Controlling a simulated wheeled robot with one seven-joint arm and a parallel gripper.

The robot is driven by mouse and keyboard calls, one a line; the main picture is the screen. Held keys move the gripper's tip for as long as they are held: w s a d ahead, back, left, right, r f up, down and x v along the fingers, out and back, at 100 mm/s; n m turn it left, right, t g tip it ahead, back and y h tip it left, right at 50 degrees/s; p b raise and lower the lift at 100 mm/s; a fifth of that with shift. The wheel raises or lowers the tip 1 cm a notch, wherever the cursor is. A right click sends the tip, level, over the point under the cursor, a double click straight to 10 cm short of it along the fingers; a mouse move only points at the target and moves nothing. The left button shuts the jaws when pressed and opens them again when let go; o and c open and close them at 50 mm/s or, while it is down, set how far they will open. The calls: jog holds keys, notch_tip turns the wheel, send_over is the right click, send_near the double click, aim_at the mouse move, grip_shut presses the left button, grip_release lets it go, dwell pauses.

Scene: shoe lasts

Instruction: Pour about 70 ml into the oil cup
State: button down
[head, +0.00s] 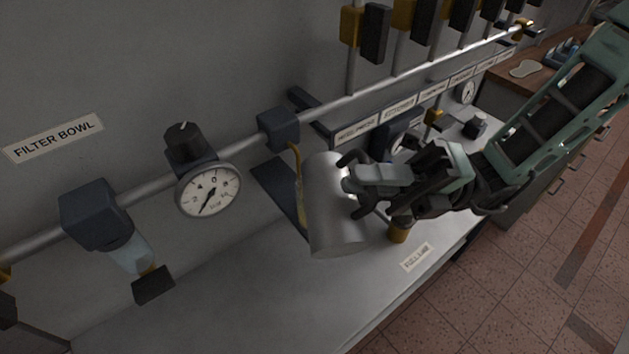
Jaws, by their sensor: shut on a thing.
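A silvery metal cylinder (331,222), which looks like a can or jug, is tilted slightly in the middle of the head view. A thin yellow curved part (297,178) runs along its left side; I cannot tell whether it is a spout, a handle or something behind. My gripper (354,186) is shut on the cylinder from the right and holds it above the pale bench. A small brass-coloured round piece (399,234) shows below the gripper, partly hidden; I cannot tell whether it is the oil cup. No liquid is clearly visible.
A metal pipe (142,195) crosses the wall behind, carrying a gauge (210,190) and a filter bowl (128,255) at left. A dark block (279,130) on the pipe is close behind the cylinder. The front of the bench (262,312) is bare.

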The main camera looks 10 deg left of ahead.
jog(key=shift+w+a+r+m+t+y+p, duration=0.15)
jog(key=shift+w+r+m+p, duration=0.25)
jog(key=shift+p, duration=0.5)
jog(key=shift+w+r+m+t+y+p, duration=0.15)
jog(key=shift+m+p, duration=0.45)
jog(key=shift+p, duration=0.3)
jog(key=shift+s+f, duration=0.1)
jog(key=shift+s+f+n+b, duration=0.15)
jog(key=shift+f+n+b, duration=0.2)
jog(key=shift+b, duration=0.45)
jog(key=n+b, duration=0.1)
jog(key=b, duration=0.1)
jog(key=f+g+b, duration=0.1)
jog(key=b, duration=0.1)
jog(key=shift+s+d+f+n+h, duration=0.15)
jog(key=shift+s+d+n+h, duration=0.1)
jog(key=shift+s+n+h, duration=0.15)
jog(key=shift+s+r+n, duration=0.15)
jog(key=shift+r+n, duration=0.1)
jog(key=shift+n, duration=0.1)
jog(key=shift+s+r+n+p, duration=0.15)
jog(key=shift+n+p, duration=0.2)
jog(key=shift+n, duration=0.05)
jog(key=shift+d+g+h, duration=0.1)
jog(key=shift+g+h, duration=0.2)
